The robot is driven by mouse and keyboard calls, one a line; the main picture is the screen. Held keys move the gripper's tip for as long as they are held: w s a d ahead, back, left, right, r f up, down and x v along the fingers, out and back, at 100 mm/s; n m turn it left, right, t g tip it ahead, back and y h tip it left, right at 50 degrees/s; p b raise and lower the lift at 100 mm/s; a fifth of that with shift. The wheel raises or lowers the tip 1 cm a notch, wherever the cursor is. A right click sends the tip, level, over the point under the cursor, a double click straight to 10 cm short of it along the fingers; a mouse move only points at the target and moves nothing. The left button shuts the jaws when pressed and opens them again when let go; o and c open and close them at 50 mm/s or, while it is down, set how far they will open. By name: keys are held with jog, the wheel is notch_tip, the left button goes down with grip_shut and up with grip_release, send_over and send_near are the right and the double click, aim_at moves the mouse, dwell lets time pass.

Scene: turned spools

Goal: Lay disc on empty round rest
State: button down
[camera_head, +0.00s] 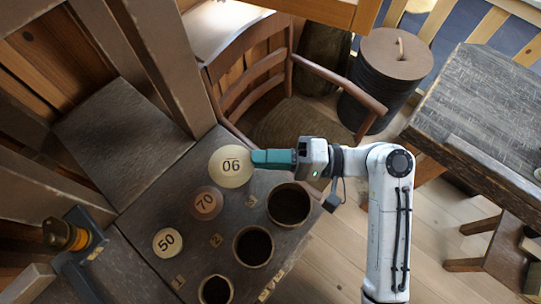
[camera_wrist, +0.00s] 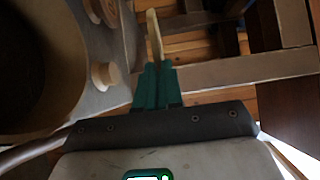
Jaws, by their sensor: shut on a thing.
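My gripper (camera_head: 256,158) is shut on the pale round disc marked 06 (camera_head: 231,166). The disc is held out in front of the teal fingers, above the dark table. In the wrist view the gripper (camera_wrist: 157,66) pinches this disc (camera_wrist: 154,34), which shows edge-on as a thin pale strip. A brown disc marked 70 (camera_head: 207,203) and a cream disc marked 50 (camera_head: 167,242) stand on the table below it. Three round, dark-centred rests with tan rims form a row to their right: the upper (camera_head: 270,216), middle (camera_head: 236,258) and lower (camera_head: 201,297). No disc shows in them.
Small number tags (camera_head: 216,240) lie between the discs and the round rests. A wooden chair (camera_head: 240,65) stands behind the table. A dark lidded bin (camera_head: 395,52) is farther back. A grey table (camera_head: 480,95) is at right.

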jog(key=w+f, duration=0.2)
jog(key=shift+w+d+f, duration=0.15)
jog(key=shift+d+f, duration=0.15)
jog(key=shift+f, duration=0.1)
jog(key=shift+w+f, duration=0.1)
jog(key=shift+f, duration=1.55)
jog(key=shift+f, duration=0.2)
jog(key=c, duration=1.5)
grip_release()
jog(key=shift+c, duration=0.2)
jog(key=shift+r, duration=0.2)
jog(key=d+b, duration=0.3)
jog(key=d, duration=0.9)
